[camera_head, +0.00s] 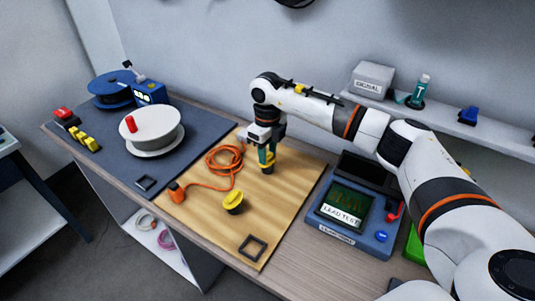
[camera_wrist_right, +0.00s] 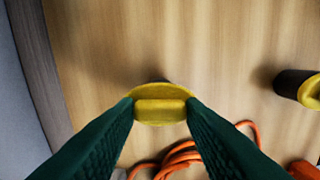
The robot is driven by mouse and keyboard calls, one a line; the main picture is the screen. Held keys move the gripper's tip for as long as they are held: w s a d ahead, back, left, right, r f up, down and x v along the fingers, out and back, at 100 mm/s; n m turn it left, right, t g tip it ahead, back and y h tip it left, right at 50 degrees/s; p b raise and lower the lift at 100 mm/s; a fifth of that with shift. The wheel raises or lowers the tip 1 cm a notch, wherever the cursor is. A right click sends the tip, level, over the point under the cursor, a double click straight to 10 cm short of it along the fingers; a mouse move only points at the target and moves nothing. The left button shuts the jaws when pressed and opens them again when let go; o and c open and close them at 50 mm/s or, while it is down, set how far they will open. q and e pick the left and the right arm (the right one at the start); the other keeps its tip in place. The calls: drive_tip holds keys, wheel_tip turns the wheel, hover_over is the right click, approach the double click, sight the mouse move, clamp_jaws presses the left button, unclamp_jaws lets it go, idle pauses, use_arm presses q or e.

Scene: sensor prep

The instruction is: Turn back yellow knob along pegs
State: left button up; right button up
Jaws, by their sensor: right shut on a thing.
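My right gripper (camera_head: 266,158) reaches down over the wooden board (camera_head: 205,220), near its back right part. Its green fingers are shut on the raised grip bar of a yellow knob (camera_wrist_right: 160,112), one finger on each end of the bar in the right wrist view. The knob's dark base shows only a little behind it. A second yellow knob (camera_head: 233,198) on a dark base stands on the board, nearer the front; it also shows at the right edge of the wrist view (camera_wrist_right: 312,92). Pegs cannot be made out. My left gripper is not in view.
An orange cable (camera_head: 220,168) lies coiled on the board, left of the held knob. A black square frame (camera_head: 253,247) lies at the board's front. A blue lead tester (camera_head: 352,215) stands to the right. A white reel (camera_head: 152,128) is on the dark mat at left.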

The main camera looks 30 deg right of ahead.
sight(268, 155)
drive_tip(key=shift+r+n, duration=0.1)
drive_tip(key=shift+n, duration=0.5)
drive_tip(key=o, duration=1)
wheel_tip(268, 155, up, 12)
drive_tip(key=b, duration=0.2)
drive_tip(key=shift+b, duration=0.3)
